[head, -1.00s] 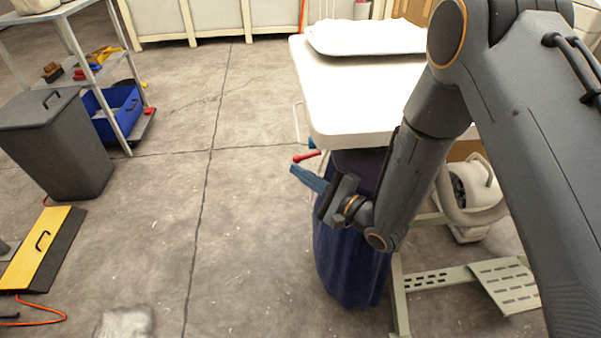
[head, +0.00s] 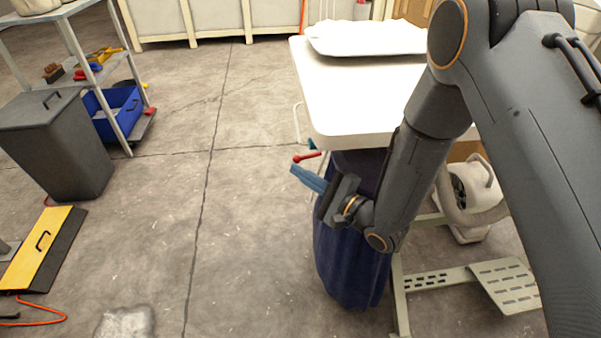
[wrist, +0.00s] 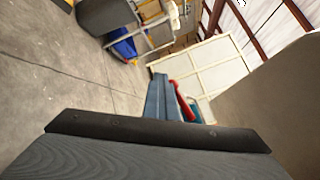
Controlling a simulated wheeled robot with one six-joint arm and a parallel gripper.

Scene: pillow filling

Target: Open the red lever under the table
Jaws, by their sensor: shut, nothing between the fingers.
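The red lever (head: 306,157) sticks out to the left from under the near left corner of the white table (head: 345,130). My gripper (head: 293,169) is shut, with its blue fingers together and pointing left. In the head view the fingertips are just below the lever's red end. In the wrist view the shut fingers (wrist: 159,78) reach up the middle, and the lever (wrist: 183,97) shows close along their right side. I cannot tell whether the fingers touch the lever. A teal part (head: 312,143) sits by the lever under the table edge.
A dark blue bag (head: 340,262) hangs below the table. A pillow (head: 365,38) lies on the tabletop. A grey bin (head: 55,145) and a shelf with a blue crate (head: 112,112) stand at the left. The floor between bin and table is clear.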

